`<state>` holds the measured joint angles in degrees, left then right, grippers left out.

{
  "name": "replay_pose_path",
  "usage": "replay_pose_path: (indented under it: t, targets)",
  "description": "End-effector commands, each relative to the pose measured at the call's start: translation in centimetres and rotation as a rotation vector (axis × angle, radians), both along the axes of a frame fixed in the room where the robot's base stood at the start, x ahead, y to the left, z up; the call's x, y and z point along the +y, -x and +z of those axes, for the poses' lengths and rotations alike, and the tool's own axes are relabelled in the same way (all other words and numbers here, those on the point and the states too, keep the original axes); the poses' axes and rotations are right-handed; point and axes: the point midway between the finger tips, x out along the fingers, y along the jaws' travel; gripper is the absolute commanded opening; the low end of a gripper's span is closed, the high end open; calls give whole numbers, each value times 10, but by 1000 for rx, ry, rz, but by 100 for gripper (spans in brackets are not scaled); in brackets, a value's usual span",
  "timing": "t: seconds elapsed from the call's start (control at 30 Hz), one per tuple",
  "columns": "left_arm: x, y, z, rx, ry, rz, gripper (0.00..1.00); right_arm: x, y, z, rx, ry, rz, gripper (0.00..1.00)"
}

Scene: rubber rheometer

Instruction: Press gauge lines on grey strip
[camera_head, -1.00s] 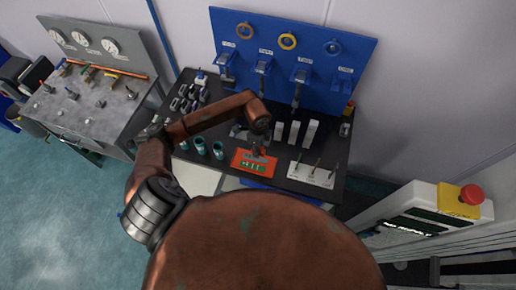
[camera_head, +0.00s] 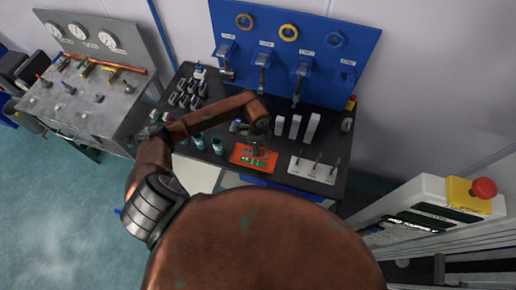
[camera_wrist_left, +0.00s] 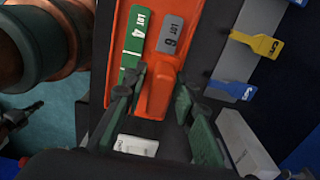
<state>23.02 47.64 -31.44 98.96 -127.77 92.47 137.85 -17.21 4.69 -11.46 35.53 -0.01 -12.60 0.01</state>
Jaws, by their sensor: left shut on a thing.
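The grey strip (camera_wrist_left: 171,36), marked LOT 6, lies on the orange tray (camera_wrist_left: 122,18) in the left wrist view. A green strip (camera_wrist_left: 133,52), marked LOT 4 and bearing white lines, lies beside it to the left. My left gripper (camera_wrist_left: 162,82) is shut on an orange block (camera_wrist_left: 160,92), just below the grey strip's lower end in that view. The block seems to cover part of the strip; contact cannot be told. In the head view the left gripper (camera_head: 257,149) is over the tray (camera_head: 240,158). My right gripper is out of view.
A white holder (camera_head: 313,170) with several upright tools stands right of the tray. Teal cups (camera_head: 196,141) stand to the left. White blocks (camera_head: 295,127) and a blue tool board (camera_head: 290,60) are behind. A control box with a red button (camera_head: 483,188) is at right.

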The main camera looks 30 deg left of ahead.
Motion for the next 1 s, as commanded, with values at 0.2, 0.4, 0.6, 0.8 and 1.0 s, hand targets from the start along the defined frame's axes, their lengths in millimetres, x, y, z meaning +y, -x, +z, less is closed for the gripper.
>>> replay_pose_path:
  t: [0.2, 0.4, 0.6, 0.8, 1.0]
  targets:
    - [0, 0, 0, 0, 0, 0, 10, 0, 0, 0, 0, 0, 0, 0]
    - [0, 0, -1, 0, 0, 0, 10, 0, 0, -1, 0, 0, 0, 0]
    - [0, 0, -4, 0, 0, 0, 10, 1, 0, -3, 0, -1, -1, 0]
    - [0, 0, -6, 0, 1, 0, 10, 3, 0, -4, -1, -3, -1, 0]
    - [0, 0, -8, 0, 1, 0, 10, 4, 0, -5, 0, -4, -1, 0]
